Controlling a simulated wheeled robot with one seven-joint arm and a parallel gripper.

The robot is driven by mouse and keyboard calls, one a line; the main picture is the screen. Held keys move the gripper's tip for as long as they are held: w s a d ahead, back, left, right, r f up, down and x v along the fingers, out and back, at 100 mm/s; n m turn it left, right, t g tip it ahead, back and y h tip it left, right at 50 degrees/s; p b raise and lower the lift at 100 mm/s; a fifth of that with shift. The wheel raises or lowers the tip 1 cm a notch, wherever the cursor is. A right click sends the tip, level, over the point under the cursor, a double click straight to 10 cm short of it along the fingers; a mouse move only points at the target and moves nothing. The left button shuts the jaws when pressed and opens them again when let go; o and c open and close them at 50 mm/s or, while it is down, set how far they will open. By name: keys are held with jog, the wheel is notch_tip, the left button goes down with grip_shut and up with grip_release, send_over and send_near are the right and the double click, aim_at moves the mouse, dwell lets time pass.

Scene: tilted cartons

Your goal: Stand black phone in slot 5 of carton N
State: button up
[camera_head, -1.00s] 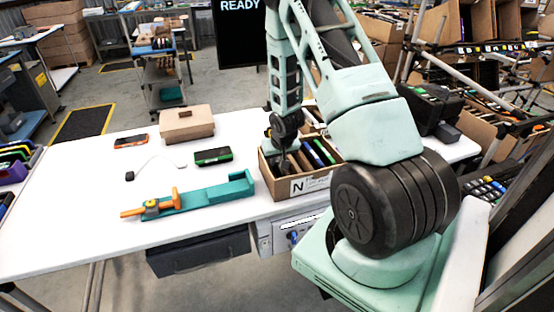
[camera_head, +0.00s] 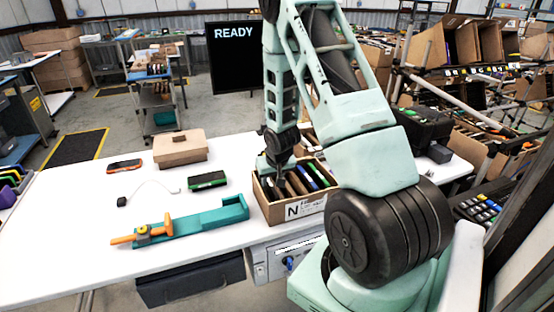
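Carton N (camera_head: 292,210) is an open cardboard box with a white "N" label, at the right part of the white table. Several upright items stand in it: dark ones at the left, blue ones (camera_head: 307,177) and a green one (camera_head: 319,166) to the right. My gripper (camera_head: 276,172) points down at the carton's left end, at about rim height. Its fingertips are small and partly hidden, so I cannot tell whether they hold anything. I cannot single out the black phone from the dark shapes (camera_head: 293,184) below the gripper. The slot numbers are not legible.
On the table are a green-edged dark device (camera_head: 207,180), an orange-edged one (camera_head: 124,166), a closed cardboard box (camera_head: 181,149), a white cable and a teal fixture (camera_head: 205,223) with an orange clamp. A black case (camera_head: 424,125) stands right of my arm. The left table is mostly free.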

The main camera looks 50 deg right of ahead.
jog(key=v, duration=1.4)
jog(key=shift+r, duration=0.15)
notch_tip(320, 180, up, 7)
jog(key=p, duration=0.7)
